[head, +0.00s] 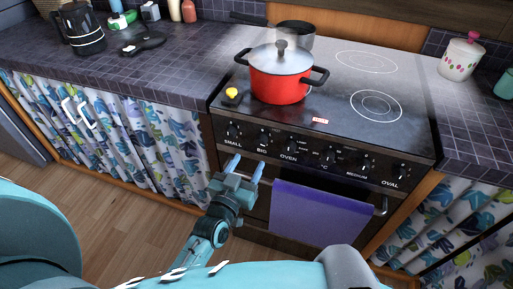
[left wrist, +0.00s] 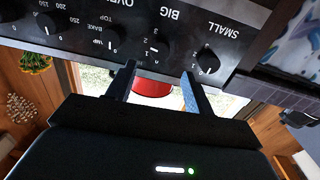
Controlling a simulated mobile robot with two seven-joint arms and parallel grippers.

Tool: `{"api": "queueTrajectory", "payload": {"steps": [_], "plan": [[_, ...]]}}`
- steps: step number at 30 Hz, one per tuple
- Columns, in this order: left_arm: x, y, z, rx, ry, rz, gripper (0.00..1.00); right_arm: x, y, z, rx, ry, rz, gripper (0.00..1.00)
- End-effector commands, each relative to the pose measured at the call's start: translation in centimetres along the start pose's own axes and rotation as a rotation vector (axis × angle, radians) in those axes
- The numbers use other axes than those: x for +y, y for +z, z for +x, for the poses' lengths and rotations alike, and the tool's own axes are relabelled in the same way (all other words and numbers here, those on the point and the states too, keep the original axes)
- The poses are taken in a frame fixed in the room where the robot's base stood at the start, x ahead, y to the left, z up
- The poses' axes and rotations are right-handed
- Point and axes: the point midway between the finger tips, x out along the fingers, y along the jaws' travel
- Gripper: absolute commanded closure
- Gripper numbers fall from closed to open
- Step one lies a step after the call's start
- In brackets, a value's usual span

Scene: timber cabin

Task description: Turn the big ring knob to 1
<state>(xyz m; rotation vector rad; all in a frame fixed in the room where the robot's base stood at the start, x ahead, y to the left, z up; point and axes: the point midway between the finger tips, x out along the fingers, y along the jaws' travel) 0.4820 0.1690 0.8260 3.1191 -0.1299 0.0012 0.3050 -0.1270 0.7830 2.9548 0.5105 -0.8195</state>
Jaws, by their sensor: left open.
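The big ring knob (head: 262,137) is the dark knob above the "BIG" label on the stove's front panel. It also shows upside down in the left wrist view (left wrist: 161,46), with small numbers and a white mark beside it. I cannot firmly read its setting. My left gripper (head: 247,164) is open and empty, just below and in front of the panel, between the SMALL and BIG labels. In the left wrist view its two fingers (left wrist: 160,82) stand apart, with the knob beyond their tips, apart from them. My right gripper is not in view.
The small ring knob (head: 233,130) is left of the BIG knob; the oven knob (head: 290,145) is right. A red pot (head: 279,86) stands on the hob. A purple towel (head: 318,212) hangs at the oven front. Floor (head: 125,222) at left is clear.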

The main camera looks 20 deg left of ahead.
Motion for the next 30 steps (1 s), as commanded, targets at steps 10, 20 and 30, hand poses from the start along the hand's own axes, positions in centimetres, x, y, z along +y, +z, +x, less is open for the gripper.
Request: {"api": "queueTrajectory", "payload": {"steps": [10, 20, 30], "plan": [[0.0, 0.0, 5.9, -0.001, 0.001, 0.000, 0.48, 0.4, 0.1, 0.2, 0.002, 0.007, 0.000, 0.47], [0.0, 0.1, 6.8, -0.003, 0.000, 0.000, 0.48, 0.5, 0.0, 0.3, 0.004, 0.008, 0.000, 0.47], [0.0, 0.1, 6.8, -0.002, 0.000, 0.000, 0.67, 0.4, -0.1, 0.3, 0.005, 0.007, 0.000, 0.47]]}}
